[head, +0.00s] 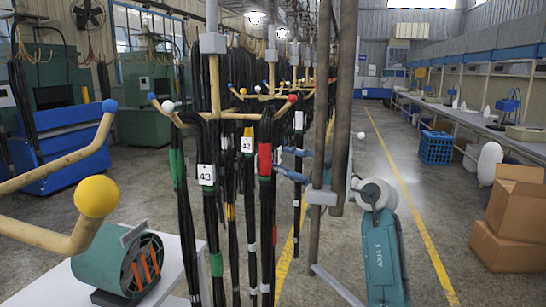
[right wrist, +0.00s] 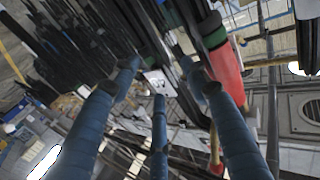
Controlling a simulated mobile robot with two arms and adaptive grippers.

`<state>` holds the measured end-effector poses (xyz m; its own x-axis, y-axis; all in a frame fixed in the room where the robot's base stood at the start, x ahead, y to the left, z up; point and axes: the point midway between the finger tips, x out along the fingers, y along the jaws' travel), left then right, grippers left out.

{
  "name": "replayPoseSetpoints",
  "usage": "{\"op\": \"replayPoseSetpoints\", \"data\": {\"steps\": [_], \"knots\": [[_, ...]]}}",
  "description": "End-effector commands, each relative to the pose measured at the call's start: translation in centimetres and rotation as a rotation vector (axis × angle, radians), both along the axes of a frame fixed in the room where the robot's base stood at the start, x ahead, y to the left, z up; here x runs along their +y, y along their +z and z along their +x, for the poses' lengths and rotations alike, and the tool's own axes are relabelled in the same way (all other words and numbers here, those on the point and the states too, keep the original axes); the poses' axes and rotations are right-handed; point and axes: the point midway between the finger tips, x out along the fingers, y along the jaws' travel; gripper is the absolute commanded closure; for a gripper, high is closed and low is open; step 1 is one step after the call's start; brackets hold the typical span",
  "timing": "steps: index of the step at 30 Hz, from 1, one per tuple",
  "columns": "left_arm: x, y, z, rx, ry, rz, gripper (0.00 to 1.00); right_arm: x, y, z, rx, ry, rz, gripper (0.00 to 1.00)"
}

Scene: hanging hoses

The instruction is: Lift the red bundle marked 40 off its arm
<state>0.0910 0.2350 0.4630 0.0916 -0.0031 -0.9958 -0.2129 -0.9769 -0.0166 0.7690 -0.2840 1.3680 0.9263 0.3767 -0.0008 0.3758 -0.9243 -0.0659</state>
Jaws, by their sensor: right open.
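The red-banded bundle (head: 265,160) of black hoses hangs from a beige rack arm (head: 245,116) with a red ball tip. I cannot read a 40 on it in the head view. My right gripper (head: 280,161) comes in from the right, its blue fingers open beside the red band. In the right wrist view the open fingers (right wrist: 158,75) spread in front of black hoses; a white tag (right wrist: 158,82) shows between them, its number unclear. The red band (right wrist: 225,72) shows there behind the right-hand finger. I cannot tell whether they touch. My left gripper is not in view.
Bundles tagged 43 (head: 206,175) and 42 (head: 247,145) hang close to the left. A grey post (head: 343,110) stands near my right arm. Foreground rack arms with a blue ball (head: 110,105) and yellow ball (head: 97,196) are bare. Cardboard boxes (head: 515,215) stand at right.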

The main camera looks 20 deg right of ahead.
Motion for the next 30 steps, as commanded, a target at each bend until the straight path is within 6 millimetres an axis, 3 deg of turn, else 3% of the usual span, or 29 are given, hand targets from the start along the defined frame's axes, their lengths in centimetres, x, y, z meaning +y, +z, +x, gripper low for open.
{"op": "replayPoseSetpoints", "data": {"steps": [9,22,29,30], "knots": [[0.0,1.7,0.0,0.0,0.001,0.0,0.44,1.9,0.2,4.5,0.001,0.002,0.002,0.54],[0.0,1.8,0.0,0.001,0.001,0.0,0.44,2.3,0.0,5.4,0.0,0.001,-0.001,0.54],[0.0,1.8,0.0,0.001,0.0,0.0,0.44,2.3,0.0,5.4,-0.001,0.001,0.0,0.98],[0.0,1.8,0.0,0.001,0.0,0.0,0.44,2.3,0.0,5.4,-0.001,0.001,0.0,1.0]]}}
